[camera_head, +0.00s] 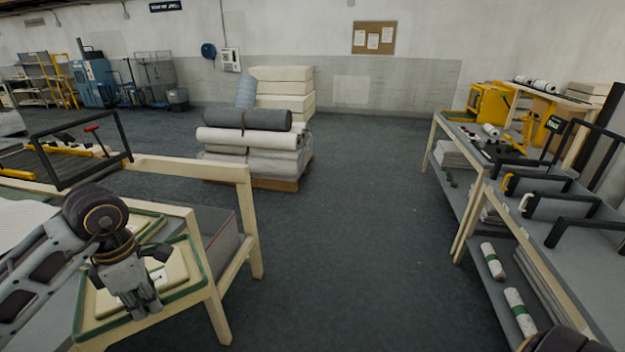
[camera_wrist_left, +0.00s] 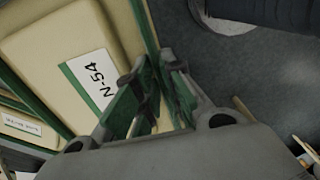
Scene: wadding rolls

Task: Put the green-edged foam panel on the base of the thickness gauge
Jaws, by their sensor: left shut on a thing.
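Cream foam panels with green edges lie at the near end of the left table in the head view. My left gripper (camera_head: 145,308) is over the nearest green-edged foam panel (camera_head: 180,270), pointing down. In the left wrist view the gripper (camera_wrist_left: 155,95) is shut on the green edge of the foam panel (camera_wrist_left: 40,45), which has a white label reading N-54. Its fingers hide part of that edge. A small dark display on a post (camera_head: 553,123) on the right bench may belong to the thickness gauge; its base is not clear. My right gripper is not in view.
The right bench (camera_head: 575,258) carries several black-framed tools, with white rolls (camera_head: 514,300) on its lower shelf. A stack of wadding rolls (camera_head: 250,140) stands on a pallet at the back. The grey floor between the table and bench is clear.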

